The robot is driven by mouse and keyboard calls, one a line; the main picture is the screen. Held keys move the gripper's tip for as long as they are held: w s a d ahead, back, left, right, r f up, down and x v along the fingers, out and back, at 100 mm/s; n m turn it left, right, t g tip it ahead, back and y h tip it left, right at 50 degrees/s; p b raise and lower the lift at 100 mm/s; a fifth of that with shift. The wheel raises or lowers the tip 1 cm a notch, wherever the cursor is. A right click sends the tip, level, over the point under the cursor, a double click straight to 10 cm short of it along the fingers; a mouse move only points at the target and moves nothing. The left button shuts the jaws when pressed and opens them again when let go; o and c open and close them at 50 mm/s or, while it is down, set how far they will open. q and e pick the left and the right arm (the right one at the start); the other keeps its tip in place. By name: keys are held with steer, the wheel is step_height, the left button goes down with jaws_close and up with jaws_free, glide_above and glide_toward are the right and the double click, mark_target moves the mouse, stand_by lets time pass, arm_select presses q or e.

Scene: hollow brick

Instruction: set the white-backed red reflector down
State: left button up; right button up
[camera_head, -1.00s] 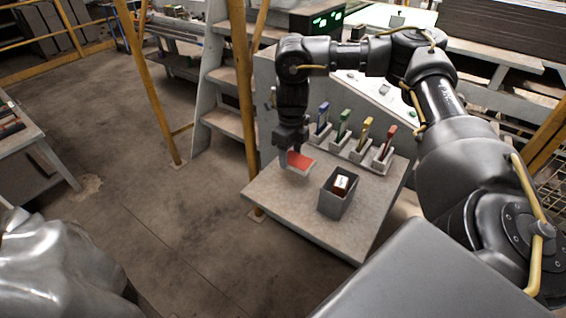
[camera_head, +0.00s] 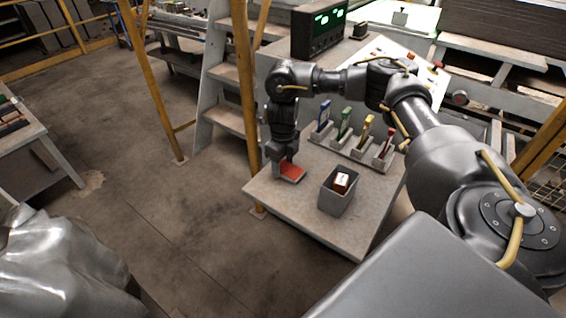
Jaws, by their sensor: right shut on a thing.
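The red reflector (camera_head: 291,172) is at the left part of the small grey table (camera_head: 312,212). Its red face shows from above; its white back is hidden. My right gripper (camera_head: 279,172) comes down from above and is shut on the reflector at its left side. The reflector is at or just above the tabletop; I cannot tell if it touches. My left gripper is not in view.
Behind is a rack of grey holders (camera_head: 350,150) with blue, green, yellow and red items. A yellow post (camera_head: 247,110) stands close to the table's left side.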

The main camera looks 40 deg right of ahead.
mark_target(283, 167)
steer(key=shift+a+f, duration=0.1)
steer(key=o, duration=1)
step_height(283, 167, up, 12)
steer(key=shift+r, duration=0.2)
stand_by(0.3)
